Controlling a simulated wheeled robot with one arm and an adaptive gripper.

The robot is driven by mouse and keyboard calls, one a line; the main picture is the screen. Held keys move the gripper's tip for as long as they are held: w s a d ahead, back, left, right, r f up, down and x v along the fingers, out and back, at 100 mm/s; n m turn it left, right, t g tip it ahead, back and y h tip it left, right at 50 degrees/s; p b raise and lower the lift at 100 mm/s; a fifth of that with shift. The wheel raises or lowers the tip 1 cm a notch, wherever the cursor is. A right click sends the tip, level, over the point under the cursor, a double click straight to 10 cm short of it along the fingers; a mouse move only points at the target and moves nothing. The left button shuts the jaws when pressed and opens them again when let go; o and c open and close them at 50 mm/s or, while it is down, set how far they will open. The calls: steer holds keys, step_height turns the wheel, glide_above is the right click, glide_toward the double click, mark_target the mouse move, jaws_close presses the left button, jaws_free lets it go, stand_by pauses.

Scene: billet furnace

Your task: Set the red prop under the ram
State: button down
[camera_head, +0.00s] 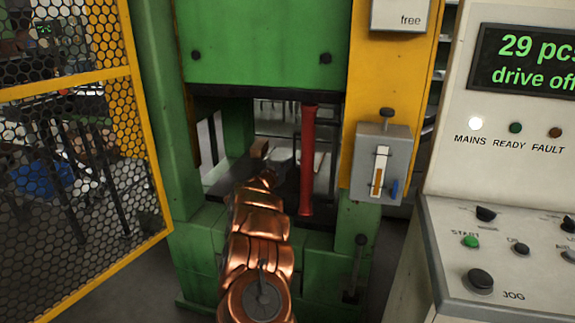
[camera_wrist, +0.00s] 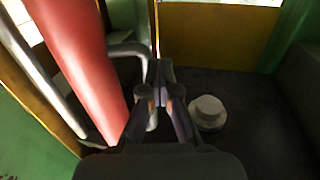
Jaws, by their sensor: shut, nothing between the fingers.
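The red prop (camera_head: 308,160) stands upright at the right front of the press opening. Its top appears to reach the dark underside of the green ram (camera_head: 262,45), and its foot is on the dark press bed (camera_head: 322,207). In the wrist view the red prop (camera_wrist: 80,55) slants large on the left, beside my fingers and apart from them. My gripper (camera_wrist: 160,95) is shut and empty. In the head view my copper arm reaches into the opening left of the prop and hides most of the gripper.
A grey round stepped piece (camera_wrist: 208,112) lies on the dark surface right of my fingers. A yellow mesh guard (camera_head: 80,150) is at left. A grey box with a lever (camera_head: 382,160) is on the yellow right column. The control panel (camera_head: 505,225) reads "drive off".

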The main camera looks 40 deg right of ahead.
steer(key=shift+s, duration=0.1)
stand_by(0.3)
steer(key=a, duration=1.4)
steer(key=shift+w+p, duration=0.3)
steer(key=shift+w, duration=0.1)
